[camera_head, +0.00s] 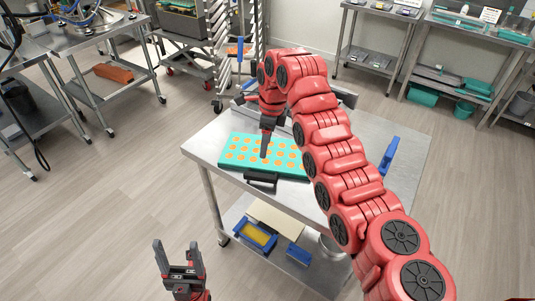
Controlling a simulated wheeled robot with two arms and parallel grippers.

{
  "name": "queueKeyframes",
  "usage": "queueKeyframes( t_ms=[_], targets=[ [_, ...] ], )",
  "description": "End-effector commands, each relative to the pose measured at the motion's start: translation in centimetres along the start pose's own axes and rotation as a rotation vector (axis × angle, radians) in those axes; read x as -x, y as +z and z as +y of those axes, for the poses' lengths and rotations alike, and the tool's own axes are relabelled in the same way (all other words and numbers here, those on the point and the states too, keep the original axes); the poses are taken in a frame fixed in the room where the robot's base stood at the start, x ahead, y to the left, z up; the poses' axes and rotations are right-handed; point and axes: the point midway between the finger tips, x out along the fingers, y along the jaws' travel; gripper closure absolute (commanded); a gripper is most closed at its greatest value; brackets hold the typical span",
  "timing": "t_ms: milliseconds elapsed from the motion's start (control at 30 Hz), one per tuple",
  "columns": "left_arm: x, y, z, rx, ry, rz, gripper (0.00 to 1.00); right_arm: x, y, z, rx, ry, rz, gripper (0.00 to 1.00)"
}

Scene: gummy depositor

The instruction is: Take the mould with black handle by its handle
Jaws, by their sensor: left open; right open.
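The mould with the black handle is a teal tray (223,156) with rows of orange cavities, lying flat on the steel table. Its black handle (261,179) sticks out on the side nearer me. My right arm reaches in from the right and bends over the table. My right gripper (264,153) points down over the middle of the mould, behind the handle. It is open, though its finger gap hardly shows; whether it touches the mould I cannot tell. The arm hides the mould's right part. My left gripper (179,250) is open and empty, low in front of the table over the floor.
A blue handle (389,155) shows at the table's right edge. The steel table (220,190) has a lower shelf with a blue-framed tray (255,236) and a blue item (298,254). Other carts and benches stand behind; the floor at left is clear.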

Motion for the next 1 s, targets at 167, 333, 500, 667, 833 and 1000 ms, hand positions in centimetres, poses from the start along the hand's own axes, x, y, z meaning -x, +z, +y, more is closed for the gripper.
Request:
queueKeyframes(
  t_ms=[167,333,500,667,833,1000],
  targets=[
    [-0.4,-0.1,0.0,0.000,0.000,0.000,0.31,-4.1,0.3,0.2,0.005,0.005,-0.002,0.38],
    [-1.7,-0.3,-0.1,0.000,0.000,0.000,0.31,-7.3,0.0,0.1,0.001,0.004,0.001,0.38],
    [-2.3,-0.4,-0.1,0.000,0.000,0.000,0.31,-9.4,0.1,-0.1,0.002,-0.001,-0.002,0.38],
    [-3.0,-0.5,-0.1,0.000,0.000,0.000,0.31,-10.3,0.1,0.1,0.003,0.002,0.000,0.38],
    [-4.6,-0.8,-0.2,0.000,0.000,0.000,0.31,-12.3,0.1,0.3,0.004,0.001,0.000,0.38],
    [-4.1,-0.7,-0.2,0.000,0.000,0.000,0.31,-14.4,0.1,0.3,0.005,-0.001,0.000,0.38]
  ],
)
